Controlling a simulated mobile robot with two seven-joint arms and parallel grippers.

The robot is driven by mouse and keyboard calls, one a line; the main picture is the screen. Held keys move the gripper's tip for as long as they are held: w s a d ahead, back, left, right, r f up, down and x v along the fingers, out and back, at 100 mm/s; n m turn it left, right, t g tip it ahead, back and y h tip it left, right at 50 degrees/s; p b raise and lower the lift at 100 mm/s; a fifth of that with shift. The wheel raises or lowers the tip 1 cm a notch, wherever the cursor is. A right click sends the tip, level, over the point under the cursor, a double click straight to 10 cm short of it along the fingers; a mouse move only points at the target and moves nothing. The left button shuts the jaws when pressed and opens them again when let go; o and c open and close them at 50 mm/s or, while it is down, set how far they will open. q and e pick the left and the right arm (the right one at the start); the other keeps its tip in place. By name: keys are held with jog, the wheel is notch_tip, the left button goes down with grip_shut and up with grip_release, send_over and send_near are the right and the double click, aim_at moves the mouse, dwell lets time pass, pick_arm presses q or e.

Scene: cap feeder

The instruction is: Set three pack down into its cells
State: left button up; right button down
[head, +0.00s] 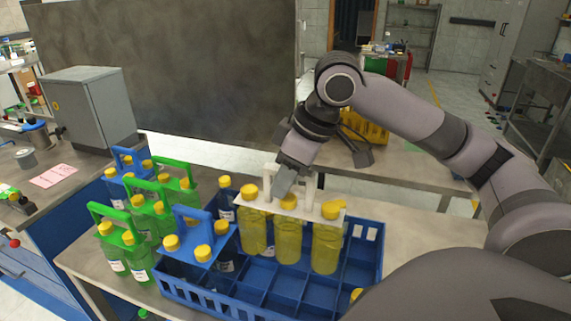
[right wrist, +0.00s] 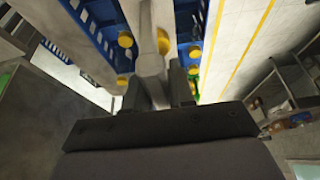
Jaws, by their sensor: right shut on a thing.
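The three pack (head: 287,240) is a white carrier with yellow bottles and yellow caps. It hangs upright over the right half of the blue crate (head: 189,292), which is divided into cells. The bottles show down to their bases, which seem to be above the dividers; the exact gap cannot be told. My right gripper (head: 286,180) is shut on the carrier's white handle. In the right wrist view the fingers (right wrist: 161,94) close on the white handle bar (right wrist: 154,45), with yellow caps on both sides. My left gripper is not in view.
A blue-handled carrier (head: 194,224) of bottles stands in the crate's left part. Green-handled carriers (head: 120,241) stand left of the crate. A yellow cap (head: 356,294) shows at the crate's front right, partly hidden by my arm. The front middle cells look empty.

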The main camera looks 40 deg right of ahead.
aim_at(300, 208)
jog(key=shift+f, duration=0.35)
jog(key=shift+f+b, duration=0.75)
jog(key=shift+f, duration=0.85)
notch_tip(300, 208, down, 3)
jog(key=b, duration=0.3)
jog(key=shift+b, duration=0.3)
jog(key=shift+f+b, duration=0.35)
jog(key=shift+f, duration=1.85)
jog(key=c, duration=0.9)
grip_release()
jog(key=shift+v, duration=3.55)
